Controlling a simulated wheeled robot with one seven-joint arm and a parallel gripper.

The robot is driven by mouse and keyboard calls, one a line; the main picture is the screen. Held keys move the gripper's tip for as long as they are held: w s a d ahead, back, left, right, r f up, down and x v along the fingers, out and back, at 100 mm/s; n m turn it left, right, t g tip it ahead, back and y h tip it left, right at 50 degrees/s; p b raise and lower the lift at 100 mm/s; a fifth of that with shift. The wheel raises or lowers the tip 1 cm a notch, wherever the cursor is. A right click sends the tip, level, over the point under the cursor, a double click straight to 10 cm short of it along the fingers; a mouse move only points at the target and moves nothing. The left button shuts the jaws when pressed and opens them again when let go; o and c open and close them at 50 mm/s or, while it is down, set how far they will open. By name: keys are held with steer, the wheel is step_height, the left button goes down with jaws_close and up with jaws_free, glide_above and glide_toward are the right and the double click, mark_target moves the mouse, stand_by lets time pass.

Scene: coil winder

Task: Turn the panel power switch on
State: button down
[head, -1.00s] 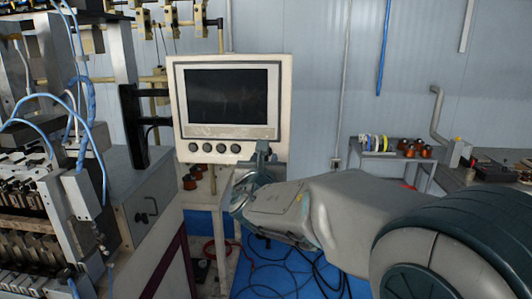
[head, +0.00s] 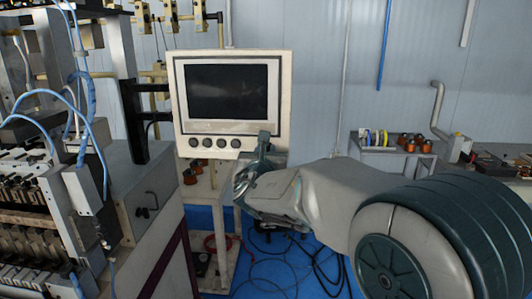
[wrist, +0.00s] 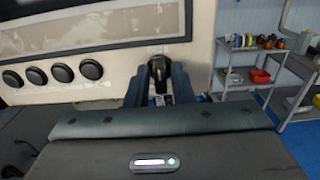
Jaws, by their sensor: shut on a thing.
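The control panel (head: 285,100) is a cream box with a dark screen and a row of round black knobs (head: 207,143) below it. In the wrist view the panel (wrist: 95,20) fills the upper left, with several black knobs (wrist: 62,72) at the left. The black power switch (wrist: 158,68) stands apart to their right, at the panel's lower right. My gripper (wrist: 160,88) is shut on it, one finger on each side. In the head view my gripper (head: 263,142) is at the panel's lower right corner and hides the switch. Whether the switch is on cannot be told.
The coil winder (head: 45,190) with blue cables stands at the left. A grey shelf (head: 385,150) with spools is at the back right; it also shows in the wrist view (wrist: 245,48). Cables lie on the blue floor (head: 275,265) below my arm.

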steer(key=shift+f+m+b, duration=0.2)
steer(key=shift+m+b, duration=0.1)
steer(key=shift+b, duration=0.45)
steer(key=shift+d+m+b, duration=0.15)
steer(key=shift+m+b, duration=8.45)
steer(key=shift+b, duration=2.9)
steer(key=shift+r, duration=0.1)
steer(key=c, duration=1.5)
jaws_free()
steer(key=shift+o, duration=0.2)
